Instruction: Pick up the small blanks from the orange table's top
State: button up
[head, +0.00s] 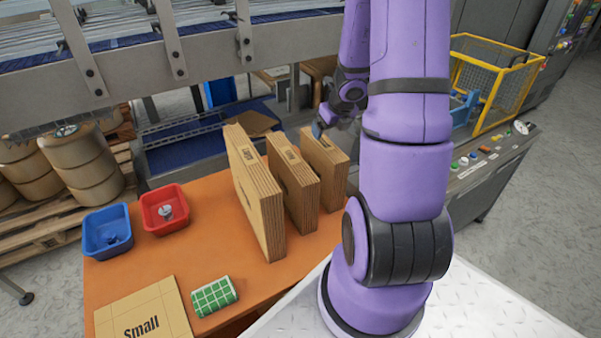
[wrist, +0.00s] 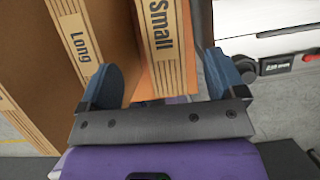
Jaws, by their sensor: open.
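The small blanks (head: 324,160) stand upright as a brown cardboard stack on the orange table (head: 210,198), rightmost of three stacks. In the wrist view their edge, printed "Small" (wrist: 163,42), lies between the blue fingers of my gripper (wrist: 161,82). My gripper is open. The left finger is by the gap between this stack and the "Long" stack (wrist: 82,35); the right finger is on its right side. I see no finger pressing on the blanks. In the head view my gripper (head: 319,129) is at the stack's top, partly hidden by my arm.
Two other upright stacks (head: 291,182) (head: 254,195) stand close on the left. A blue bin (head: 106,243), a red bin (head: 152,222), a green-checked item (head: 214,296) and a flat "Small" cardboard piece (head: 165,300) are on the table's left. A conveyor (head: 205,55) runs behind.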

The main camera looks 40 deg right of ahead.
aim_at(324, 143)
jog(key=shift+x, duration=5.55)
jog(key=shift+d, duration=0.15)
jog(key=c, duration=1.6)
